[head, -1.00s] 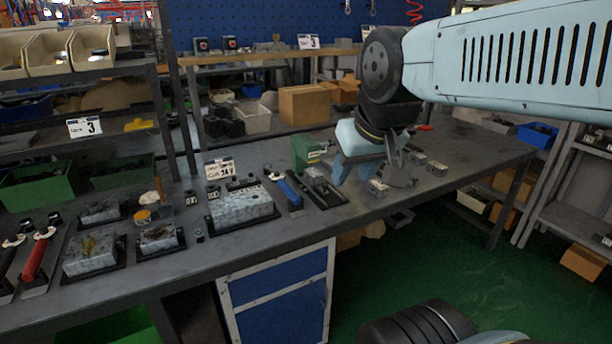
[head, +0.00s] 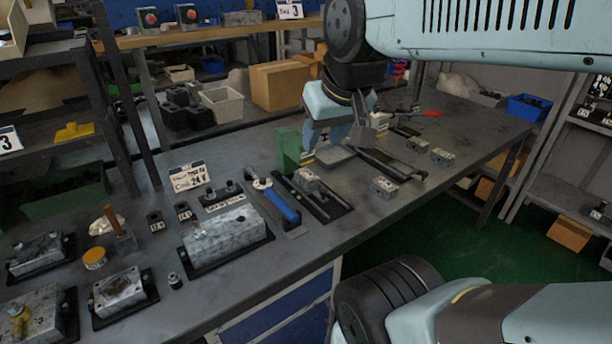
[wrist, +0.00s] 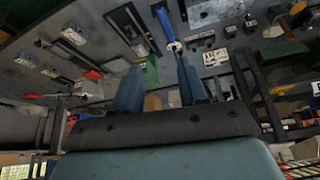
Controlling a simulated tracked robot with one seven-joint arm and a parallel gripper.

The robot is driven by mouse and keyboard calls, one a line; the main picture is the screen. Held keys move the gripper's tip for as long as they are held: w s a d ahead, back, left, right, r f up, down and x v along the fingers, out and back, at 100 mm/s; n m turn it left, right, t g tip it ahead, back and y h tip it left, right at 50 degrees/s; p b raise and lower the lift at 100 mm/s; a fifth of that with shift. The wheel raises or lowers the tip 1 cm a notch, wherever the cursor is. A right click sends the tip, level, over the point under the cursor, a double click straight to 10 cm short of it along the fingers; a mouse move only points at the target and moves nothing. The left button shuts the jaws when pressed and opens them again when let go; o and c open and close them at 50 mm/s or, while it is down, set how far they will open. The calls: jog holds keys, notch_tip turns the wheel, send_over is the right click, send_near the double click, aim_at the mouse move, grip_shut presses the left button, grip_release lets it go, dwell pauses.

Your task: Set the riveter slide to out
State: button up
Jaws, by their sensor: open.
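A green upright block (head: 289,150) stands on the bench at the back end of a dark rail plate (head: 330,205). A grey metal carriage (head: 308,180) sits on that plate, near the block. This looks like the slide, but I see no label naming the riveter. My gripper (head: 322,148) is open and empty, fingers pointing down, just right of the green block. I cannot tell whether they touch. In the wrist view the fingers of my gripper (wrist: 158,63) are spread, with the green block (wrist: 151,72) showing between them and the rail plate (wrist: 128,30) beyond.
A blue-handled tool (head: 275,200) lies left of the rail plate. A grey lever fixture with a red handle (head: 432,113) is behind and right of my gripper. Small metal blocks (head: 385,187) stand to the right. A grey valve block (head: 225,238) is at left.

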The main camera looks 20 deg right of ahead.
jog(key=shift+o, duration=0.9)
jog(key=shift+w+d, duration=0.1)
jog(key=shift+w, duration=0.15)
jog(key=m+g, duration=0.6)
jog(key=m, duration=0.1)
send_over(324, 190)
notch_tip(324, 190, down, 17)
notch_tip(324, 190, down, 14)
jog(key=shift+r, duration=0.15)
grip_shut()
